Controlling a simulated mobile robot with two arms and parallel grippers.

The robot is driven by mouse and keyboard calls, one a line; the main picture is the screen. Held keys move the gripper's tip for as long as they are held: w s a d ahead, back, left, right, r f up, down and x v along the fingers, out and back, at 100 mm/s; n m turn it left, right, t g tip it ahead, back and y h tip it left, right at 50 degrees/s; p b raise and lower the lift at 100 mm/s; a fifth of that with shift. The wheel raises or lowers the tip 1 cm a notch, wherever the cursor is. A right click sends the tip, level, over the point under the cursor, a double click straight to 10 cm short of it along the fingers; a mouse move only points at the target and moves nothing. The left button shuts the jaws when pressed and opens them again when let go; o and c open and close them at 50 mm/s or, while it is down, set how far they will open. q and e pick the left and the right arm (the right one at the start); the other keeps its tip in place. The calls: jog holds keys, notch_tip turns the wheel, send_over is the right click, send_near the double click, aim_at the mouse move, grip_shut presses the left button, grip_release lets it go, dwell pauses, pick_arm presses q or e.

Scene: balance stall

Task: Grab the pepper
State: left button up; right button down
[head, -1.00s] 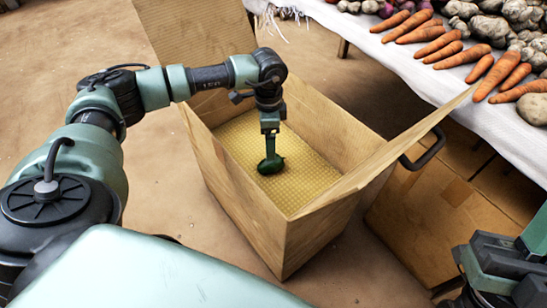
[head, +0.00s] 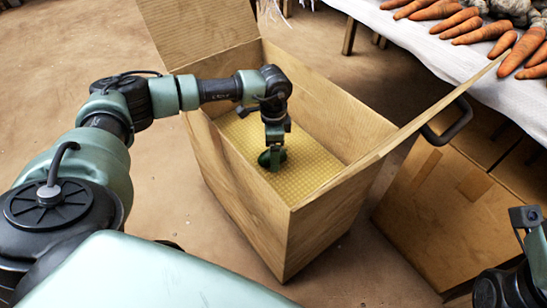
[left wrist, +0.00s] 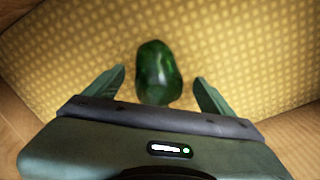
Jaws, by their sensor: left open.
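My left gripper (head: 276,156) reaches down into the box at the pepper. In the left wrist view the pepper (left wrist: 158,75) sits between the two spread fingers, with a gap on each side. The left gripper is open and holds nothing. Part of my right arm (head: 527,217) shows at the right edge, outside the box; its jaw state is unclear.
The box walls surround my left gripper, and raised flaps stand at the back and right. A table with a white cloth (head: 500,85) and several carrots (head: 490,32) is at the upper right. Another cardboard box (head: 435,215) stands to the right below it. Brown floor is clear at left.

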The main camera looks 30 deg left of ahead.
pick_arm(q)
jog(key=c, duration=1.4)
jog(key=shift+r, duration=0.15)
